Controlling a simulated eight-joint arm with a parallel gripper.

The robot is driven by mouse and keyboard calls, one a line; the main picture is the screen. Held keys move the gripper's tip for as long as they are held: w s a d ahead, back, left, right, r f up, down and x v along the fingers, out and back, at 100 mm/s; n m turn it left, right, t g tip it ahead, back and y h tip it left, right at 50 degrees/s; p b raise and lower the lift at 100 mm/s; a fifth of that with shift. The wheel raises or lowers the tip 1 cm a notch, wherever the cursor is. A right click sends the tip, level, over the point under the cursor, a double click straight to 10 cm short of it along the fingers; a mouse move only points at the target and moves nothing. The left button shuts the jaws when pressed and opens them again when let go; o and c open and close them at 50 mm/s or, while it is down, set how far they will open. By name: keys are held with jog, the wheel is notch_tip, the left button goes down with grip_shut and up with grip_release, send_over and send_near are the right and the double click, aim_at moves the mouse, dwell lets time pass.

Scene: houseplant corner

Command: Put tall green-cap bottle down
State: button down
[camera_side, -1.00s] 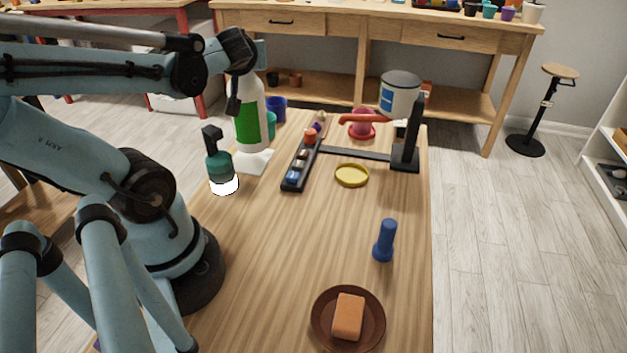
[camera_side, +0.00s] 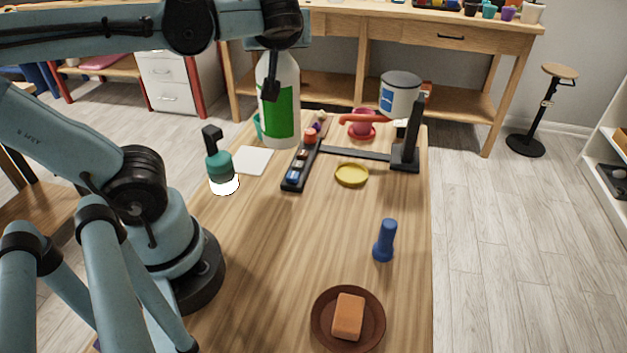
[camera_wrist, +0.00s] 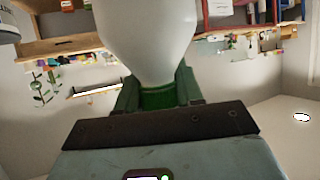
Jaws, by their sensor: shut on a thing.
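The tall bottle (camera_side: 280,108) is white with a green label and hangs upright below my gripper (camera_side: 272,80) in the side view. Its base is left of the black tray and beyond the white square pad; I cannot tell how far above the table it is. In the wrist view, its white body (camera_wrist: 148,35) and green cap (camera_wrist: 158,98) show between the fingers of my gripper, which is shut on the cap. The white square pad (camera_side: 252,161) lies bare on the table.
A narrow black tray (camera_side: 299,165) with small items lies close by the bottle. A green-topped bottle (camera_side: 218,166) stands at the left. A yellow dish (camera_side: 351,175), a blue flashlight-like object (camera_side: 385,240) and a brown plate (camera_side: 323,335) lie rightward. The wooden table's (camera_side: 290,250) middle is clear.

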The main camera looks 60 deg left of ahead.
jog(key=shift+w+d+r, duration=0.3)
jog(key=shift+w+d, duration=0.1)
jog(key=shift+d, duration=0.15)
jog(key=w+d+m+t+h, duration=0.15)
jog(key=w+d, duration=0.45)
jog(key=d, duration=0.7)
jog(key=w+d+m+t+h, duration=0.1)
jog(key=w+d+m+t, duration=0.35)
jog(key=d, duration=0.75)
jog(key=w+a+f+n+g, duration=0.1)
jog(key=w+a+f+g, duration=0.1)
jog(key=w+a+f, duration=0.6)
jog(key=shift+a+f+n, duration=0.4)
jog(key=shift+a+f, duration=0.25)
jog(key=shift+f, duration=1.1)
jog(key=shift+w+f, duration=0.1)
jog(key=c, duration=0.7)
grip_release()
